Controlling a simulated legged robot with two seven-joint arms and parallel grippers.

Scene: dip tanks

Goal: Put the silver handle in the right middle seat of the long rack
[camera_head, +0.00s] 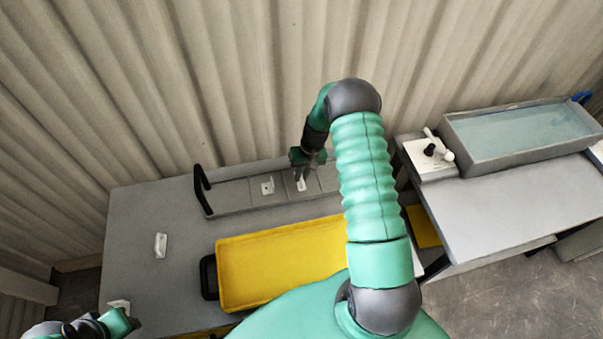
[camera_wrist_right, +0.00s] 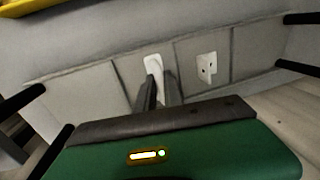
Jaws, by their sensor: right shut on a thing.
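The long rack (camera_head: 235,197) is a grey tray with a row of seats, standing along the back of the table. My right gripper (camera_head: 301,174) points down over its right middle seat. It is shut on the pale silver handle (camera_head: 301,185), which shows at the fingertips in the right wrist view (camera_wrist_right: 153,64). The handle is in or just over that seat; I cannot tell whether it touches the floor. A pale plate with holes (camera_head: 267,187) sits in the neighbouring seat to the left. My left gripper (camera_head: 120,321) is at the lower left corner, partly cut off, its jaws unclear.
A yellow tray (camera_head: 280,262) lies in front of the rack. Pale pieces lie on the grey table, one at the left (camera_head: 161,245) and one beside my left gripper (camera_head: 118,305). A liquid-filled tank (camera_head: 520,135) and white control box (camera_head: 430,158) are at the right. A corrugated wall stands behind.

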